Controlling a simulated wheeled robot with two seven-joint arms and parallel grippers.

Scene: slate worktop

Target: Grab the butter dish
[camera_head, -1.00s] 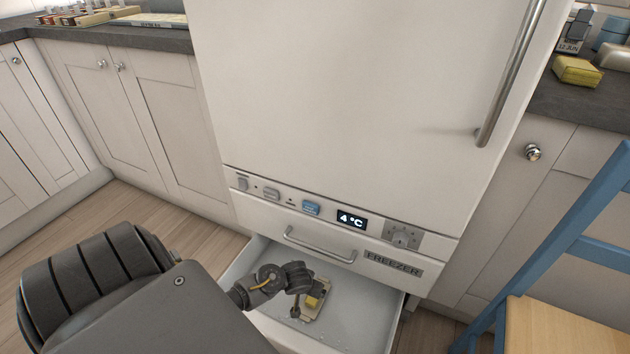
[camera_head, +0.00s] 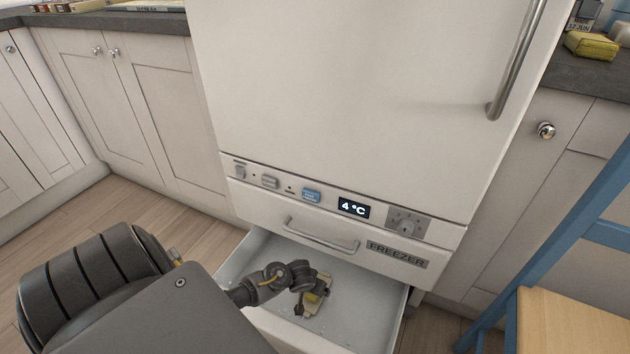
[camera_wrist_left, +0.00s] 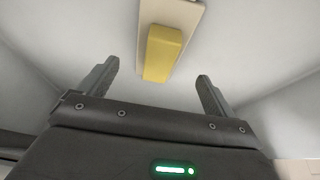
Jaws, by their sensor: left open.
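The butter dish (camera_head: 311,309) is a pale, flat dish with a yellow block of butter on it. It lies on the floor of the open freezer drawer (camera_head: 378,305). My left gripper (camera_head: 306,304) reaches into the drawer over the dish and hides part of it. In the left wrist view, the gripper (camera_wrist_left: 157,71) is open and empty, its fingers spread apart. There the yellow butter (camera_wrist_left: 163,50) shows ahead of the gap between the fingertips, with the pale dish (camera_wrist_left: 188,10) running out of the top edge. My right gripper is not in view.
The drawer front and side walls surround the arm. The fridge door (camera_head: 350,90) with its long handle stands above. A blue chair (camera_head: 550,255) with a wooden seat is at the right. Another yellow block (camera_head: 592,45) sits on the right worktop (camera_head: 575,78).

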